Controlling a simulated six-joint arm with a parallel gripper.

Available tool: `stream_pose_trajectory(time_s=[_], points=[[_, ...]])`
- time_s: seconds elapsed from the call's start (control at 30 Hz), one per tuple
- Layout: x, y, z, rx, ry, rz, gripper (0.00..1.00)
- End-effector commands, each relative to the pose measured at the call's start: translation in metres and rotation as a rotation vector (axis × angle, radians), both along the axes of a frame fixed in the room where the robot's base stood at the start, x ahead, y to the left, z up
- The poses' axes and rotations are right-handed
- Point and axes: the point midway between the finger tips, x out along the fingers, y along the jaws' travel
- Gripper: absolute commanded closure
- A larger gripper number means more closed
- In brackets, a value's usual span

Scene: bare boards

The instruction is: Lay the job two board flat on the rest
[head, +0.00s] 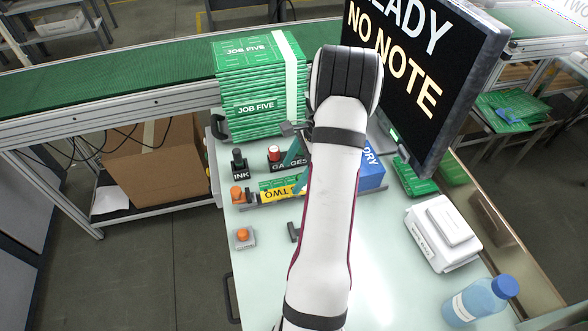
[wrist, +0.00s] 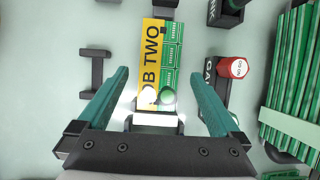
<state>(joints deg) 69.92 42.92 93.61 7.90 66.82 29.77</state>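The job two board (wrist: 170,60) is green with a yellow strip lettered "JOB TWO". In the head view its yellow strip (head: 273,195) shows left of my arm, with the rest of it partly covered by the arm. In the wrist view my gripper (wrist: 163,78) is open, its two teal fingers apart on either side of the board's near end, not touching it. In the head view one teal finger shows (head: 299,180) beside my arm. A black H-shaped piece (wrist: 96,72), apparently the rest, lies left of the board; in the head view it is partly hidden (head: 293,232).
A tall stack of green JOB FIVE boards (head: 250,85) stands behind. A monitor (head: 420,80), white case (head: 440,235) and bottle (head: 482,300) are at right.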

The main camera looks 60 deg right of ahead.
Motion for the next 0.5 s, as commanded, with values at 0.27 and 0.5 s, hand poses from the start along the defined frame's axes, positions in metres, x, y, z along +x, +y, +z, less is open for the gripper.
stream_pose_trajectory(time_s=[0.27,0.5], points=[[-0.009,-0.01,0.029,-0.005,-0.002,-0.002,0.0],[-0.031,-0.032,0.1,-0.005,-0.001,-0.003,0.0]])
